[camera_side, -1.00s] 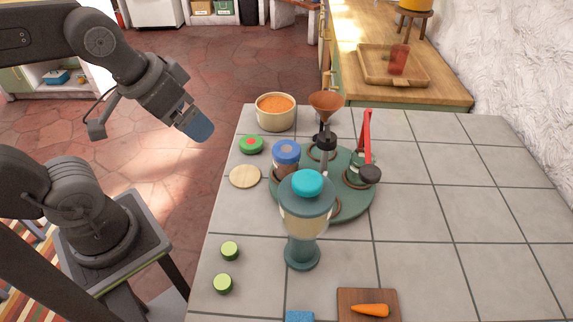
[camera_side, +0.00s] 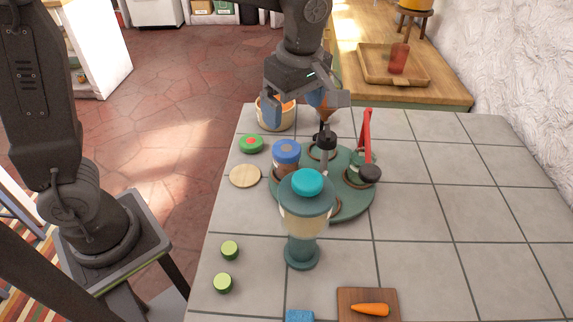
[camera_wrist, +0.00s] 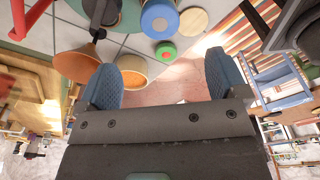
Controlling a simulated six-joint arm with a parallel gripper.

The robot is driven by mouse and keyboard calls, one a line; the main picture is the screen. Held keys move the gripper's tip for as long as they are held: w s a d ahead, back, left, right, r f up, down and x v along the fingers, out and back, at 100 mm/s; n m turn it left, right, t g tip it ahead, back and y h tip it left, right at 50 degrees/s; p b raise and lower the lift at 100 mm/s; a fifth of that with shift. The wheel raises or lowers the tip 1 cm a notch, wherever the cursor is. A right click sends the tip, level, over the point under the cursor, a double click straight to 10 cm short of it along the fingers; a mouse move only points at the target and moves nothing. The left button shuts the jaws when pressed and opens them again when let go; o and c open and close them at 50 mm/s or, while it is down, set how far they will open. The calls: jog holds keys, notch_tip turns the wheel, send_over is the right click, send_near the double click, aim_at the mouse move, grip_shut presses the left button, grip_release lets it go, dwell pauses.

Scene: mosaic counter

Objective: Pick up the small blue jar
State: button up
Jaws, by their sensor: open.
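The small blue jar (camera_side: 286,168) has a blue lid with a greyish centre and a reddish-brown body. It stands upright at the left of a round green tray (camera_side: 345,206), its base partly hidden by a taller jar in front. In the wrist view the blue jar (camera_wrist: 160,18) shows its lid at the top edge. My gripper (camera_side: 298,108) is open and empty, with blue finger pads. It hangs above and behind the blue jar, in front of the bowl and apart from the jar. The wrist view shows the gripper (camera_wrist: 163,80) with nothing between its fingers.
A tall turquoise-lidded jar (camera_side: 305,215) stands in front. A bowl (camera_side: 264,122) is behind; a green disc (camera_side: 251,144) lies left. The counter's right side is clear.

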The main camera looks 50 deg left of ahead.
aim_at(287, 148)
jog(key=f, duration=0.5)
jog(key=a+f, duration=0.1)
jog(key=f, duration=0.2)
jog(key=shift+f, duration=0.15)
jog(key=shift+a+f, duration=0.2)
jog(key=shift+f, duration=0.65)
jog(key=shift+a+f, duration=0.25)
jog(key=shift+f, duration=0.65)
jog(key=shift+a+f, duration=0.2)
jog(key=shift+f, duration=0.65)
jog(key=shift+c, duration=0.4)
jog(key=shift+w+r, duration=0.1)
jog(key=c, duration=1)
jog(key=shift+r, duration=0.1)
